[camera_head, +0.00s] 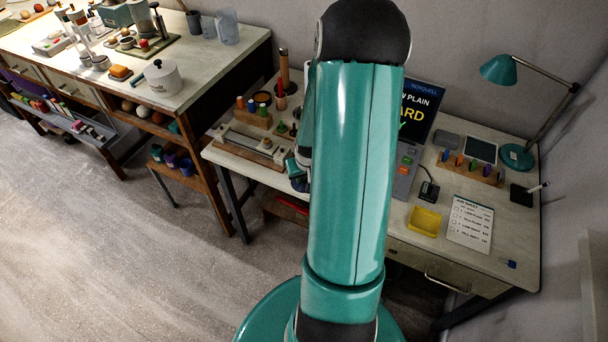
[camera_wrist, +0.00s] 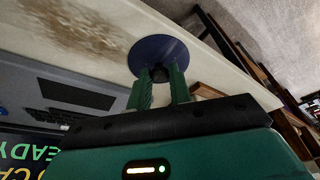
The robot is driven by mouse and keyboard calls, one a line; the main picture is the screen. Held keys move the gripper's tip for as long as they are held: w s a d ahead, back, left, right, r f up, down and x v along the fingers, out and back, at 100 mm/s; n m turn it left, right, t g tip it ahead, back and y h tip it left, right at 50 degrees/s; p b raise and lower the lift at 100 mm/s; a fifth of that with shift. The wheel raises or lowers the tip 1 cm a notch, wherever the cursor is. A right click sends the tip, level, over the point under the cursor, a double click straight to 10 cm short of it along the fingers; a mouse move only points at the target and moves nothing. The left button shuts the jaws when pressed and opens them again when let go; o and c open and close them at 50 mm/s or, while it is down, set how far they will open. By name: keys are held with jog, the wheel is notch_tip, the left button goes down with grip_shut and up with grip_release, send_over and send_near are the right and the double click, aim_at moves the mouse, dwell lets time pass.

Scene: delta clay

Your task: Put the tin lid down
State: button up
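The tin lid is a dark blue round disc (camera_wrist: 165,48) with a small dark knob, seen in the wrist view. My gripper (camera_wrist: 160,72) has its two green fingers on either side of the knob and appears shut on it. The disc lies beyond the fingertips, over the pale tabletop (camera_wrist: 112,14) in the picture. I cannot tell whether the lid touches the table.
The desk holds a wooden block with coloured pegs (camera_head: 254,115), a yellow tray (camera_head: 424,221), a job sheet (camera_head: 470,222), a card reader (camera_head: 429,190) and a teal lamp (camera_head: 515,155). A grey terminal (camera_wrist: 60,92) is close beside my gripper. A brown smudge (camera_wrist: 85,32) marks the tabletop.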

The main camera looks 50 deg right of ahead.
jog(key=o, duration=0.4)
jog(key=shift+c, duration=0.2)
jog(key=shift+r, duration=0.1)
jog(key=v, duration=1.2)
jog(key=w+a+r+n, duration=0.3)
jog(key=a+r, duration=0.9)
jog(key=a, duration=0.2)
jog(key=s+a+r+n+t, duration=0.1)
jog(key=s+a+r, duration=0.2)
jog(key=a, duration=0.4)
jog(key=s+a+r+n+t+y, duration=0.1)
jog(key=s+a+r, duration=0.3)
jog(key=a+r, duration=0.2)
jog(key=shift+s+a+n+t+y, duration=0.3)
jog(key=shift+a+n+t, duration=0.1)
jog(key=shift+a, duration=0.6)
jog(key=shift+r, duration=0.15)
